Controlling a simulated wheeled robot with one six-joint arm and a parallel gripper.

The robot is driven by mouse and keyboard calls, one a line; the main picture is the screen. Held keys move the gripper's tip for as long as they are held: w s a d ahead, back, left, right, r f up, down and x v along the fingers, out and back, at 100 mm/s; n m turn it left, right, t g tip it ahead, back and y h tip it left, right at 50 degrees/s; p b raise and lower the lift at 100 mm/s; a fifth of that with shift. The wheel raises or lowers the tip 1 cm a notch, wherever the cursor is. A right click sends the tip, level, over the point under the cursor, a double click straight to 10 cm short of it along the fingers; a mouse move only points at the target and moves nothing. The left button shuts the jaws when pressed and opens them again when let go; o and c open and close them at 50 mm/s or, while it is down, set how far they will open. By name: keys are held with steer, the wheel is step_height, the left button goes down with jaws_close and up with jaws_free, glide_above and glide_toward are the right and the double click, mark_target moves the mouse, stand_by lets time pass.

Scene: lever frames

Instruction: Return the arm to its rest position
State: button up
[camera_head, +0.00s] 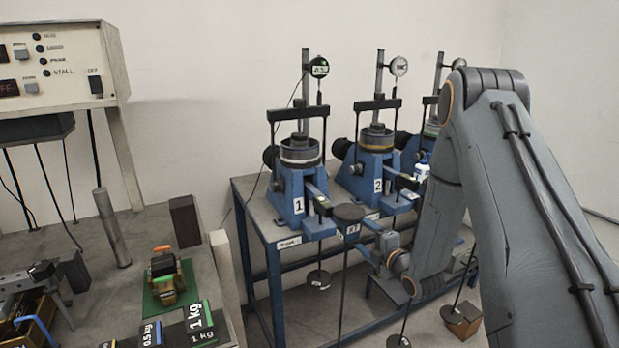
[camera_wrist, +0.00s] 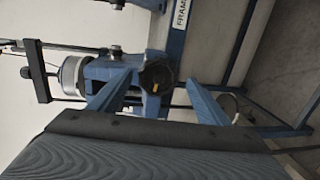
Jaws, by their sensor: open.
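My arm reaches in from the right of the head view and bends down to my gripper (camera_head: 378,250), beside the front of the blue lever frames. In the wrist view, my gripper (camera_wrist: 158,84) shows two blue fingers spread apart. A dark round knob with a yellow mark (camera_wrist: 156,72) shows between or just beyond the fingertips; I cannot tell whether they touch it. Lever frame 1 (camera_head: 290,190) and lever frame 2 (camera_head: 368,172) stand upright on the blue-legged table. A third frame (camera_head: 432,125) is partly hidden behind my arm.
The blue-legged table (camera_head: 262,240) has hanging rods and weights at its front. A bench (camera_head: 150,225) at left holds a green mat (camera_head: 168,286), a 1 kg block (camera_head: 198,318) and a grey control box (camera_head: 60,60). A wooden block (camera_head: 462,322) is low at right.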

steer(key=s+r+m+g+h, duration=0.2)
steer(key=s+m, duration=0.5)
steer(key=s, duration=0.4)
steer(key=s+a+r+m+g+h, duration=0.1)
steer(key=s+r+m+g, duration=0.3)
steer(key=s+m+g, duration=0.3)
steer(key=s+a+r+m+g+h, duration=0.1)
steer(key=s+m+g, duration=0.4)
steer(key=s, duration=1.1)
steer(key=r+m+h, duration=0.1)
steer(key=r+m, duration=0.1)
steer(key=m, duration=0.1)
steer(key=shift+s+a+h, duration=0.15)
steer(key=shift+a+h, duration=0.1)
steer(key=shift+h, duration=0.05)
